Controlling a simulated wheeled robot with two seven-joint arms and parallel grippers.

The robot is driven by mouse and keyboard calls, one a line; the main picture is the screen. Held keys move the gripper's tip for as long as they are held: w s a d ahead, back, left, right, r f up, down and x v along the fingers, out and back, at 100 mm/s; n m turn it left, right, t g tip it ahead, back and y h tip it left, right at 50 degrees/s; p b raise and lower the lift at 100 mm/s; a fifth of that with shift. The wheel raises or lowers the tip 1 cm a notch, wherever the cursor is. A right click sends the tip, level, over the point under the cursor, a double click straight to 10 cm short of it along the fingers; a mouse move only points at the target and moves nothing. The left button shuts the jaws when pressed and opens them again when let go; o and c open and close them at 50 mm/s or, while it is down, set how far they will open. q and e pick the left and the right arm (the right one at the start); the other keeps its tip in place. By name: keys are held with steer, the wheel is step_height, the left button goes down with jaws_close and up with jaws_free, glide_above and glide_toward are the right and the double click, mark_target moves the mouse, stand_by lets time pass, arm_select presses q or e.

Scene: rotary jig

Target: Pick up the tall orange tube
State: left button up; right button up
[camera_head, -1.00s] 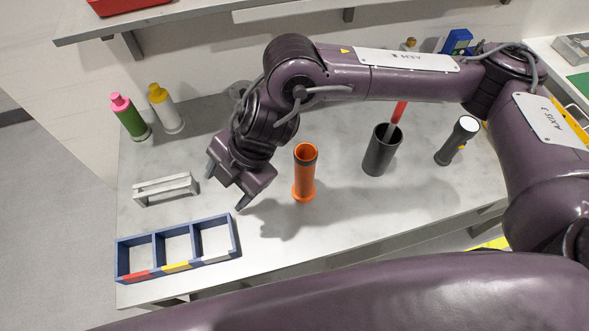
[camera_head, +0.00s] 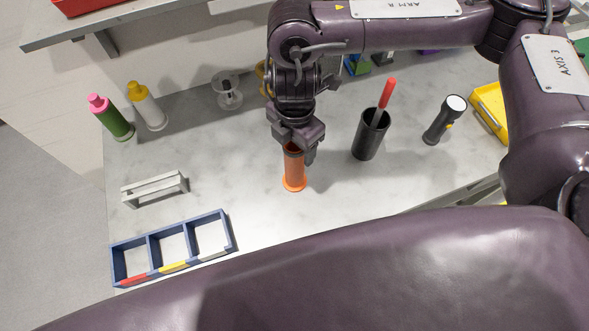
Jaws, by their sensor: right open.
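The tall orange tube (camera_head: 294,172) stands upright on the grey-white table, with a flared foot and a dark band near its top. My right gripper (camera_head: 296,152) is open and directly above and around the tube's upper end in the picture. One finger shows to the right of the tube and the other is to its left or behind. The gripper hides the tube's rim, and I cannot tell whether the fingers touch it. My left gripper is not in view.
A black cup (camera_head: 369,137) with a red-handled tool (camera_head: 387,93) and a black flashlight (camera_head: 445,120) stand right of the tube. A blue three-compartment tray (camera_head: 230,232), a white rack (camera_head: 154,189), a green bottle (camera_head: 114,120) and a white bottle (camera_head: 150,108) are left. A yellow bin (camera_head: 490,108) is far right.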

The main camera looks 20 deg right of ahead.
steer(key=shift+f, duration=1)
steer(key=c, duration=1.4)
